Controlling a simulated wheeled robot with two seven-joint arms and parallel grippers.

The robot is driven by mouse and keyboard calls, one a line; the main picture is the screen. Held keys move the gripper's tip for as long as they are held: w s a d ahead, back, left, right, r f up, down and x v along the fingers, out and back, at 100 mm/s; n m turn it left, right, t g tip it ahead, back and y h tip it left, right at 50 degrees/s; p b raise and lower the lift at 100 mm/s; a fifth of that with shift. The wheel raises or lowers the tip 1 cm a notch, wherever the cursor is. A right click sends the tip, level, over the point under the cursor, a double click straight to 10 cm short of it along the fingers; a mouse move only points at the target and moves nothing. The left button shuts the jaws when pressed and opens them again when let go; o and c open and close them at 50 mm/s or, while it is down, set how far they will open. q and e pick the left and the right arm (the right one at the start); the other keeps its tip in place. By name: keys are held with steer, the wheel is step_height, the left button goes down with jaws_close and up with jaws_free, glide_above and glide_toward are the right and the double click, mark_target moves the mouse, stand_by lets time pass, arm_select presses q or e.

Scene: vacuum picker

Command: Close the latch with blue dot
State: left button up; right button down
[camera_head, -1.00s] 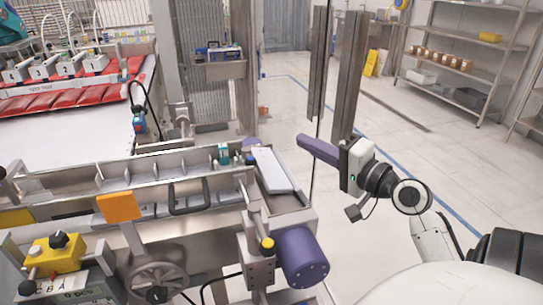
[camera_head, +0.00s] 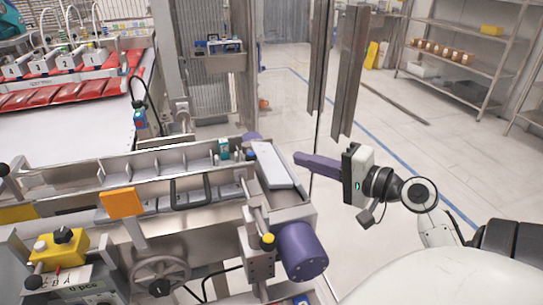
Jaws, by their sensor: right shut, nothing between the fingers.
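My right gripper (camera_head: 302,159) is at the middle right, its purple fingers shut together and pointing left. It is in the air, just right of the pale upright-tilted plate (camera_head: 273,165) at the machine's end, with nothing seen in it. I cannot make out a latch with a blue dot with certainty. A small teal part (camera_head: 224,148) sits in the machine's tray, and a blue-marked thing (camera_head: 300,300) shows at the bottom edge. My left gripper is not in view.
The machine (camera_head: 150,215) fills the left, with a purple motor (camera_head: 303,250), a yellow knob (camera_head: 268,240), an orange plate (camera_head: 121,203) and a handwheel (camera_head: 160,272). A thin dark post (camera_head: 317,110) stands behind my gripper. Open floor lies to the right.

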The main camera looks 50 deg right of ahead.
mark_target(249, 154)
steer(key=w, duration=0.3)
steer(key=w+p, duration=0.1)
steer(key=w, duration=0.1)
steer(key=shift+w+a+f, duration=0.2)
steer(key=shift+w+a, duration=0.1)
steer(key=shift+w+a+f+p, duration=0.2)
steer(key=shift+w+a, duration=0.15)
steer(key=shift+a, duration=0.15)
steer(key=shift+w+a+f+p, duration=0.15)
steer(key=shift+w+a, duration=0.15)
steer(key=shift+a, duration=0.15)
steer(key=shift+w+a+f, duration=0.2)
steer(key=shift+w+a, duration=0.2)
steer(key=shift+a, duration=0.05)
steer(key=shift+a, duration=0.6)
